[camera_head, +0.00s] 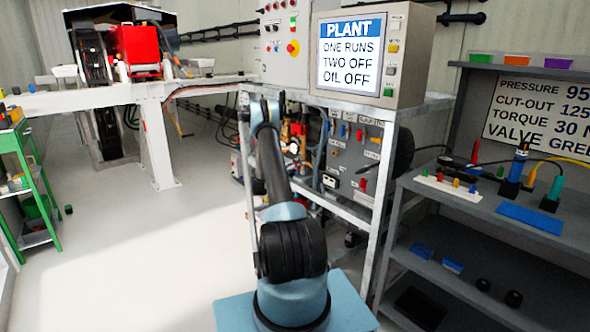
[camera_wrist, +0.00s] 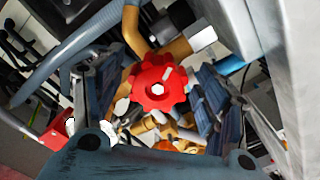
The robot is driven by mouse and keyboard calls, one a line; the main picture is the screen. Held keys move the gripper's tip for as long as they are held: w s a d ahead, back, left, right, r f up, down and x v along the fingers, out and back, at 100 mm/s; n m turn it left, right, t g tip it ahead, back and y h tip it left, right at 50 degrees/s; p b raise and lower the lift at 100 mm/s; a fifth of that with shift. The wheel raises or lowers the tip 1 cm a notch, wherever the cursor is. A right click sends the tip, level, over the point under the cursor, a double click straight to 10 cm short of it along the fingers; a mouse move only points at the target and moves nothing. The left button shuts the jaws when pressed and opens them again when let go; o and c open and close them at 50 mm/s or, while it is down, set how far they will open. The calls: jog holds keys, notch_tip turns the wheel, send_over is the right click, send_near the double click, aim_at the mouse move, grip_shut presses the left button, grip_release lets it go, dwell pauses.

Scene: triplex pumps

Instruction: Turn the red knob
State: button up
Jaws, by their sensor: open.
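The red knob (camera_wrist: 158,84) is a lobed handwheel with a pale hex nut at its centre and a pale mark on its face. It sits in the middle of the wrist view, on brass pipework. My gripper (camera_wrist: 156,78) is open, with one dark ribbed finger on each side of the knob. Gaps show between the fingers and the knob, and the depth between them is hard to tell. In the head view my arm reaches towards the pump rack, and I cannot make out the knob or fingertips there.
The pump rack (camera_head: 414,108) carries a screen and a control box (camera_head: 283,45). In the wrist view a grey hose (camera_wrist: 75,50) and a pale upright (camera_wrist: 292,70) lie close to the fingers. A grey shelf (camera_head: 470,205) stands right. Floor at left (camera_head: 120,250) is clear.

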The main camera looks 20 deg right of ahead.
jog(key=shift+a, duration=0.1)
jog(key=v, duration=1.1)
jog(key=shift+s+a, duration=0.15)
jog(key=shift+a, duration=0.25)
